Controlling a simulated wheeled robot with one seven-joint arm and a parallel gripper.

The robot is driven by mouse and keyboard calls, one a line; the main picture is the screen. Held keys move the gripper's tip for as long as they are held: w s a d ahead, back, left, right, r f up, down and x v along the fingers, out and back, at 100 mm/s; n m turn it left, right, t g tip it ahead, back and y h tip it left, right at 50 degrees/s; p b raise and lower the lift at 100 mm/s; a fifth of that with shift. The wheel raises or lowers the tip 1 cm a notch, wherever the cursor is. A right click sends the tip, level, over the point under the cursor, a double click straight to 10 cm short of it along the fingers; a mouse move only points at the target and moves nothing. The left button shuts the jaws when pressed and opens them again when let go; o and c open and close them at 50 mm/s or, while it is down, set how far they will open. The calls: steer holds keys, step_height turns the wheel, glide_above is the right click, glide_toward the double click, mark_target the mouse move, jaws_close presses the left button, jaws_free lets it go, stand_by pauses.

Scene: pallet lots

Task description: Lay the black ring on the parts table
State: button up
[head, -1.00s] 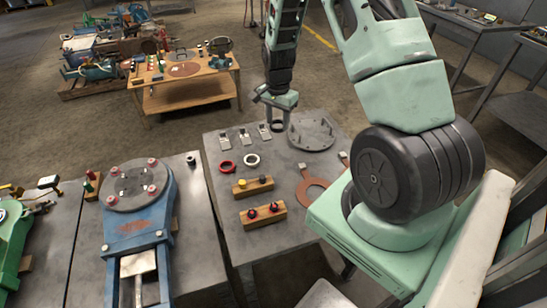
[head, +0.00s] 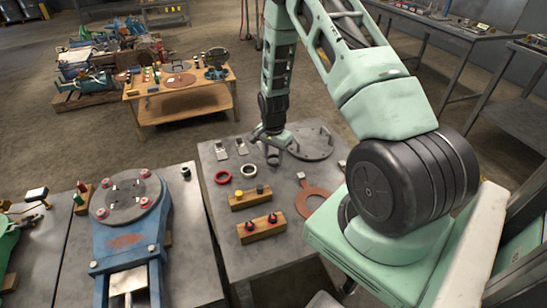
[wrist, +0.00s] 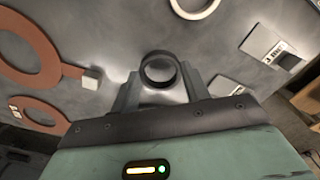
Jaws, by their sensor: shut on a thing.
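My gripper (head: 272,158) is over the far part of the grey parts table (head: 285,242), between the white ring and the round grey plate. In the wrist view its fingers (wrist: 160,85) are shut on the black ring (wrist: 160,68), which shows at the fingertips with its opening visible. The ring is hard to make out in the head view. The table's grey top lies below it; I cannot tell whether the ring touches it.
Near the gripper are a red ring (head: 222,177), a white ring (head: 249,170), metal tags (head: 241,147) and a round grey plate with posts (head: 314,142). Wooden blocks with knobs (head: 263,229) and a copper-coloured ring plate (head: 312,200) lie nearer me.

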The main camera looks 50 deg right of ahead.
steer(key=shift+f, duration=0.75)
steer(key=shift+f, duration=0.15)
steer(key=o, duration=1)
